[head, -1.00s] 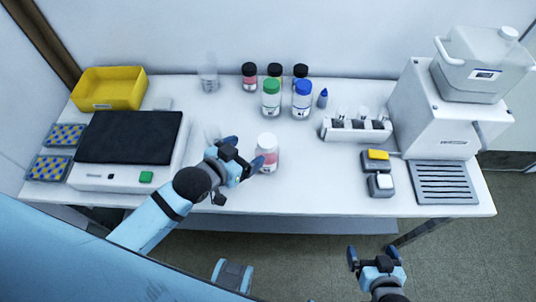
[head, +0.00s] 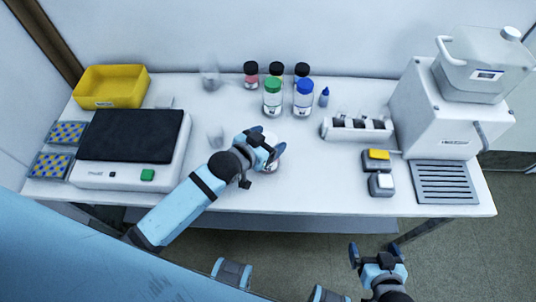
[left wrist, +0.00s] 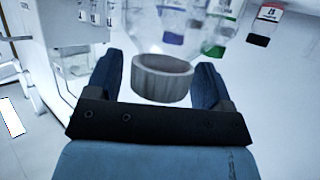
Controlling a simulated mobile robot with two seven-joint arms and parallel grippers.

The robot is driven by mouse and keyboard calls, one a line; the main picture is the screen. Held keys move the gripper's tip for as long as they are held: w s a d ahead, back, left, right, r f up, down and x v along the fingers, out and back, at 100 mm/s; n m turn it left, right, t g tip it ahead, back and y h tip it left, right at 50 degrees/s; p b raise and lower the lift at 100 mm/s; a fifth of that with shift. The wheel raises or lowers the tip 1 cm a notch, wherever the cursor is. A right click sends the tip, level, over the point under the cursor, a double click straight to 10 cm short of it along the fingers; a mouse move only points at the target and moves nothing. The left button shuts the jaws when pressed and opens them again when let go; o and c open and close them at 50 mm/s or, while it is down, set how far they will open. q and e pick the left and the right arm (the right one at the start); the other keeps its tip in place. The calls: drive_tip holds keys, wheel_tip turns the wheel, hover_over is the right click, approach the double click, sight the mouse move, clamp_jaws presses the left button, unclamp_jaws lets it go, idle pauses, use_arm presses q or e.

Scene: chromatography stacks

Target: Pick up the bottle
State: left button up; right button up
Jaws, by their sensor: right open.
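The white-capped bottle (head: 272,166) stands near the table's front edge in the head view, mostly hidden by my left gripper (head: 266,147). In the left wrist view a ribbed cap (left wrist: 162,80) lies between the two dark blue fingers of the left gripper (left wrist: 158,84). The fingers are apart, one on each side of the cap, with a small gap visible at the left finger. Contact on the right side cannot be told. My right gripper (head: 376,251) is open and empty, in front of the table's front edge.
Green-capped (head: 272,98) and blue-capped (head: 303,98) bottles stand behind, with black-capped ones (head: 251,75) further back. A vial rack (head: 357,129) stands right. The front middle table (head: 315,180) is clear.

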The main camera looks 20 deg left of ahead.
use_arm(q)
drive_tip(key=c, duration=1.2)
drive_tip(key=shift+c, duration=0.2)
drive_tip(key=shift+r, duration=0.15)
